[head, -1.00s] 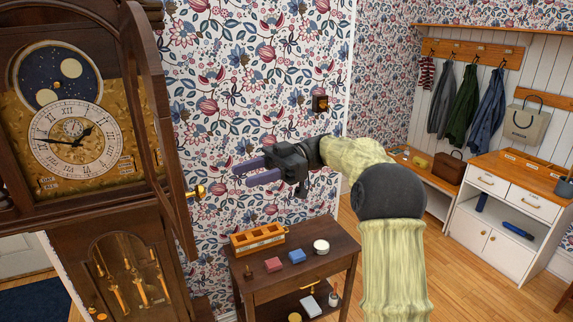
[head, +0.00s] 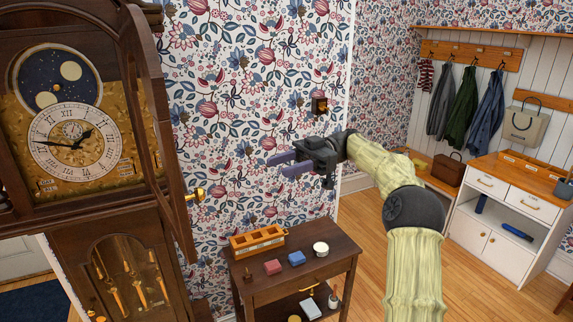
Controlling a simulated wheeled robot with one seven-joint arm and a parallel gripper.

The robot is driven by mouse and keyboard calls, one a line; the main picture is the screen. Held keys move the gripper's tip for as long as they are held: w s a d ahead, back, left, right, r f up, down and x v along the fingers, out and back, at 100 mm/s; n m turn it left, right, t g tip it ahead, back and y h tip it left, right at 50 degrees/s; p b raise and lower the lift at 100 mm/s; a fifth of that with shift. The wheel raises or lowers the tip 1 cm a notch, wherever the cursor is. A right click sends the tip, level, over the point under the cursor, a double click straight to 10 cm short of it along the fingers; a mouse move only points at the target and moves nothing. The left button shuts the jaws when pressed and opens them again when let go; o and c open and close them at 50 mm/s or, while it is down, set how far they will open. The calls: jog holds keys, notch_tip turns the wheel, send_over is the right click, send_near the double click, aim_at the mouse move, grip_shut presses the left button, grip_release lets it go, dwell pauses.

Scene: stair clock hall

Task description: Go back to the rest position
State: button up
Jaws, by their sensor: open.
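My gripper (head: 288,163) is raised in the air in front of the patterned wall, above the small dark side table (head: 322,252). Its two purple-grey fingers point left and are apart, with nothing between them. My arm bends at a dark joint to the right of the table. The tall clock (head: 75,145) stands at the left with its dial showing and its door swung open toward the right.
A white cabinet (head: 512,210) and hanging coats (head: 465,100) are at the right. Wooden floor shows between table and cabinet.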

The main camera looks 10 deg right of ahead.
jog(key=w+a+r+m+t+y, duration=0.3)
jog(key=w+a+t+y, duration=0.1)
jog(key=a+t, duration=0.4)
jog(key=w+a+f+m+t+h, duration=0.35)
jog(key=w+m+t, duration=0.25)
jog(key=m+t, duration=0.35)
jog(key=s+d+f+m+t+h, duration=0.1)
jog(key=s+d+f+m+h, duration=0.15)
jog(key=f+h, duration=0.2)
jog(key=s+d+f+m+t+h+b, duration=0.1)
jog(key=d+f+m+h, duration=0.1)
jog(key=d+f+h, duration=0.25)
jog(key=s+d+f+m+t+h, duration=0.1)
jog(key=s+d+f+m+h, duration=0.15)
jog(key=f+h, duration=0.2)
jog(key=s+d+f+m+g+h, duration=0.1)
jog(key=s+f+g, duration=0.4)
jog(key=s, duration=0.8)
jog(key=s+d+f+m+g+h, duration=0.2)
jog(key=s+d+f+g, duration=0.2)
jog(key=s+f, duration=0.6)
jog(key=s+g+b, duration=0.1)
jog(key=s, duration=0.3)
jog(key=shift+d+f, duration=0.15)
jog(key=shift+d, duration=0.05)
